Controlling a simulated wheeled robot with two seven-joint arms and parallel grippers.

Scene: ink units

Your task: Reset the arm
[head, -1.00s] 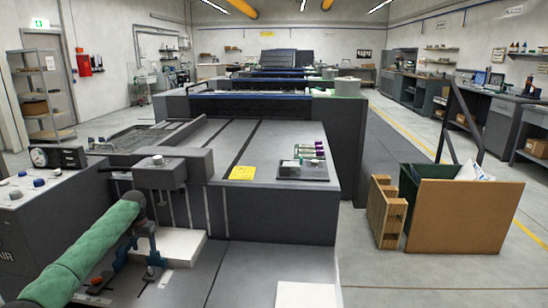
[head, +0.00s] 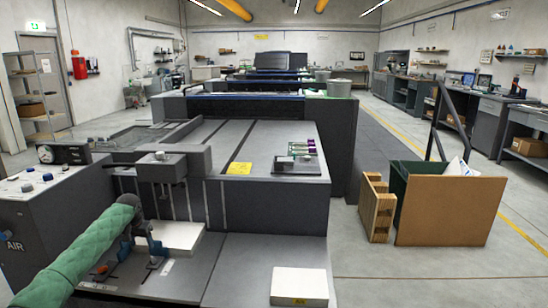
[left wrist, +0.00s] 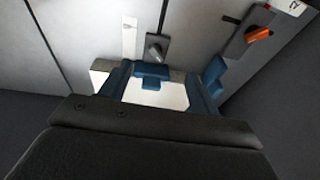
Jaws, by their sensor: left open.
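My left arm, in a green sleeve, comes in from the lower left of the head view. My left gripper (head: 140,256) has blue fingers spread apart with nothing held between them. It is over the front of the dark grey machine (head: 262,210), in front of a white block (head: 184,237). In the left wrist view the open fingers (left wrist: 158,92) frame a white surface, with a small dark lever (left wrist: 155,47) beyond them. My right gripper is not in view.
A white box (head: 299,284) sits at the machine's front right. Gauges and knobs are on the left console (head: 40,195). Ink items on a dark tray (head: 283,166) and a yellow label (head: 239,168) lie on top. A wooden rack (head: 377,208) and brown bin (head: 448,210) stand on the right floor.

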